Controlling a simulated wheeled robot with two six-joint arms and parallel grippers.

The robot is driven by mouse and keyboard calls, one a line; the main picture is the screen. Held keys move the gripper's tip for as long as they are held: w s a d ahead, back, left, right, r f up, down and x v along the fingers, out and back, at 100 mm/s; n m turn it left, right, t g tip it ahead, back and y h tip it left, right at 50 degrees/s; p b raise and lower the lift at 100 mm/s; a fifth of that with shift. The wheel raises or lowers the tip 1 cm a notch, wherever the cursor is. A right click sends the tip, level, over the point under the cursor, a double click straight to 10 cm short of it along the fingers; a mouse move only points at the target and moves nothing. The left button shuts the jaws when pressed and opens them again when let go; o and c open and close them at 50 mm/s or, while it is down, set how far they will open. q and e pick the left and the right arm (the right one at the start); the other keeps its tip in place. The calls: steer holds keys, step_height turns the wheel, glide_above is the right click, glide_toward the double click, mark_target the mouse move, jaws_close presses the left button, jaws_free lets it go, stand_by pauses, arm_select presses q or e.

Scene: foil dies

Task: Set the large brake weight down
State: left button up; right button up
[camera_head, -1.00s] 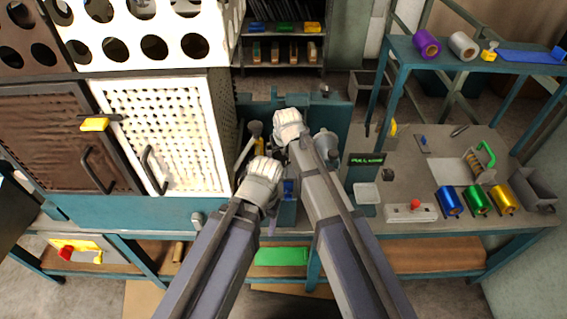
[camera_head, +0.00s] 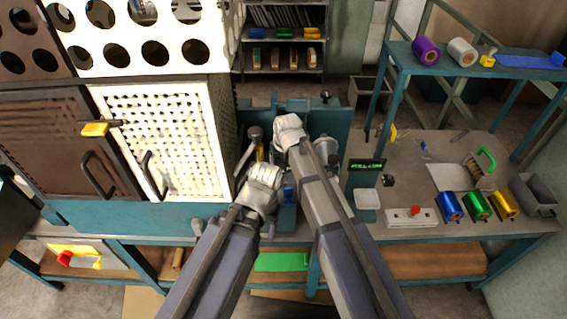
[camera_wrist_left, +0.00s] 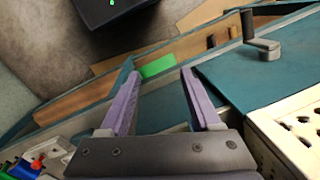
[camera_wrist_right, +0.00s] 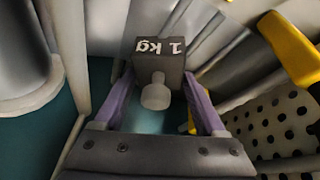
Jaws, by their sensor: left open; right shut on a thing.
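The large brake weight (camera_wrist_right: 160,58) is a dark grey block marked "1 kg" with a pale round knob, seen in the right wrist view. My right gripper (camera_wrist_right: 158,92) is shut on it, one purple finger on each side. In the head view my right gripper (camera_head: 290,130) is over the teal machine, and the weight is hidden there behind the arm. My left gripper (camera_wrist_left: 160,85) is open and empty in the left wrist view, facing the bench edge and lower shelf. In the head view my left gripper (camera_head: 265,185) is lower, near the bench's front edge.
The teal machine (camera_head: 342,122) stands between a white perforated cabinet (camera_head: 165,140) on the left and a small display (camera_head: 366,166) on the right. Blue, green and gold rolls (camera_head: 478,205) lie on the right bench. A grey crank (camera_wrist_left: 264,46) sticks up near my left gripper.

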mark_target(284, 167)
jaws_close()
steer(key=shift+r, duration=0.15)
steer(key=shift+r+p, duration=0.45)
steer(key=shift+p, duration=0.25)
steer(key=s, duration=0.4)
steer(key=shift+s+d, duration=0.15)
steer(key=shift+d, duration=0.25)
steer(key=shift+w+r+p, duration=0.2)
steer(key=shift+r+p, duration=0.35)
steer(key=shift+r, duration=0.05)
step_height(284, 167, up, 13)
steer(key=p, duration=1.2)
steer(key=shift+f+p, duration=0.2)
steer(key=shift+p, duration=0.1)
steer(key=shift+f, duration=0.1)
